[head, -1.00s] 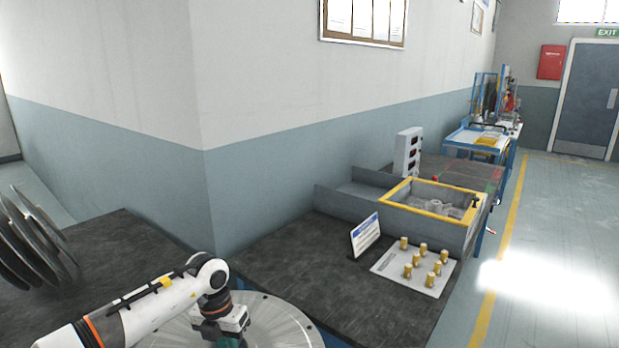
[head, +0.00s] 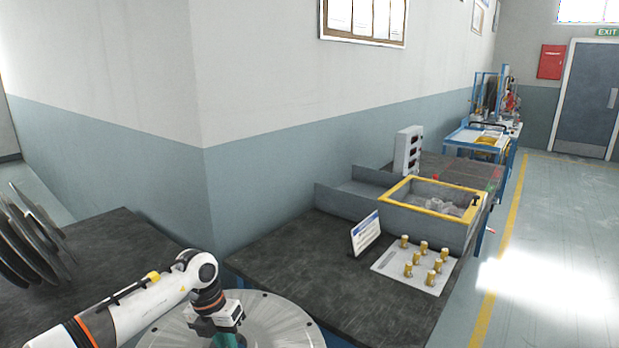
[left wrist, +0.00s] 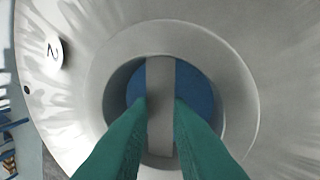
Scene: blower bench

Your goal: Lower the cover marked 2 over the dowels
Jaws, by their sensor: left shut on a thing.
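The cover marked 2 (head: 282,322) is a large round grey metal disc at the bottom centre of the head view, cut off by the frame's lower edge. Its round label with a 2 (left wrist: 53,52) shows in the left wrist view, with a small hole near the rim. My left gripper (head: 228,340) is over the cover's middle. Its green fingers (left wrist: 160,104) are shut on the flat bar across the cover's central opening. Blue shows through that opening. Whatever lies under the cover is hidden, and I see no dowels there. My right gripper is not in view.
A dark bench (head: 300,262) stands right of the cover, with several brass pegs on a white plate (head: 388,262), a sign (head: 365,233) and a yellow-rimmed grey box (head: 420,207). Upright discs (head: 30,240) stand on another dark bench (head: 110,232) at left.

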